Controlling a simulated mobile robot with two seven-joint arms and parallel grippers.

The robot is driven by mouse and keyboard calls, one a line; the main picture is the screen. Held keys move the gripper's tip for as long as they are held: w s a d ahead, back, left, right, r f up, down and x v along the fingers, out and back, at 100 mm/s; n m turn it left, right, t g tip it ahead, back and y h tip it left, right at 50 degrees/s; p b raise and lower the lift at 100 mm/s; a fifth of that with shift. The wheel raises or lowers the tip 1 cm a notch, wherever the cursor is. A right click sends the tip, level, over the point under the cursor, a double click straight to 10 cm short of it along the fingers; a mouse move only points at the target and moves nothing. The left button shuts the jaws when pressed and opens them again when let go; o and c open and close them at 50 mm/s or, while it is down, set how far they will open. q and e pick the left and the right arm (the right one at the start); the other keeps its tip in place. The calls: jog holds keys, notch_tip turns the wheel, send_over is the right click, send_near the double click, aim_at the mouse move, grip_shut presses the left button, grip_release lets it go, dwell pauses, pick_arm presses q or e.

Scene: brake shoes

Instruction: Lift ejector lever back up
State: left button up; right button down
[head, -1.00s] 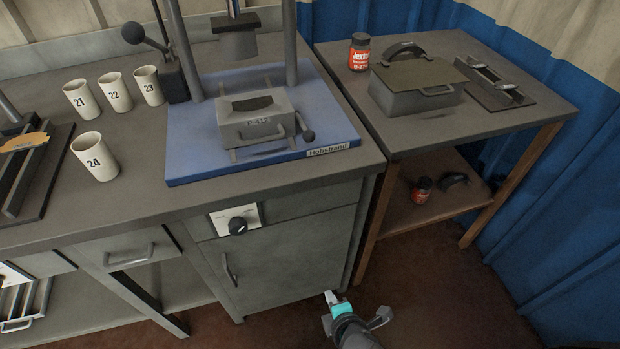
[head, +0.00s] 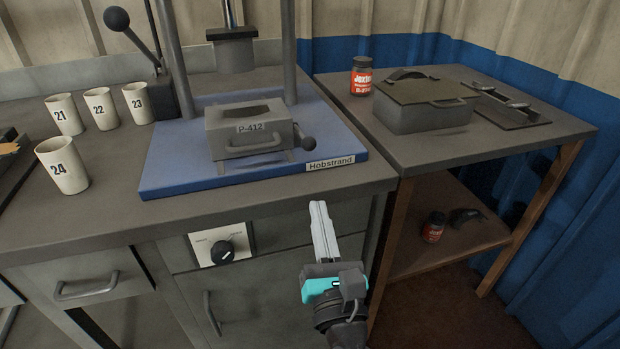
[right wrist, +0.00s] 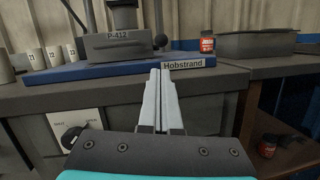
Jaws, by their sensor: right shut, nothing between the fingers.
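A grey mould box marked P-412 (head: 248,135) sits on the blue Hobstrand press base (head: 165,172). A short lever with a dark ball knob (head: 308,144) is at the mould's right side, its knob low beside the box. I take it for the ejector lever; its arm is mostly hidden. The knob also shows in the right wrist view (right wrist: 161,40). My right gripper (head: 318,206) is shut and empty, fingers pointing up at the bench's front edge, below and apart from the knob. In the right wrist view its fingertips (right wrist: 160,73) overlap the blue base's front edge. My left gripper is out of view.
A tall press lever with a black ball (head: 117,19) and press columns stand around the mould. Several numbered cups (head: 62,165) stand at left. The right-hand table (head: 430,150) holds a red jar (head: 361,78) and lidded box (head: 422,112).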

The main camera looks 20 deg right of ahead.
aim_at(310, 186)
jog(key=shift+r, duration=0.1)
jog(key=p+x, duration=0.2)
jog(key=x, duration=0.6)
jog(key=shift+w+r, duration=0.1)
jog(key=shift+w, duration=0.15)
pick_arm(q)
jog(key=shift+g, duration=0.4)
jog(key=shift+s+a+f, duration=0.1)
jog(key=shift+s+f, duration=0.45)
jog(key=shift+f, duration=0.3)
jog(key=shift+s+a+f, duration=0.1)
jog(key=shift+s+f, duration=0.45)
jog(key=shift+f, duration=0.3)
pick_arm(e)
jog(key=shift+w+d+r, duration=0.1)
jog(key=shift+w, duration=0.6)
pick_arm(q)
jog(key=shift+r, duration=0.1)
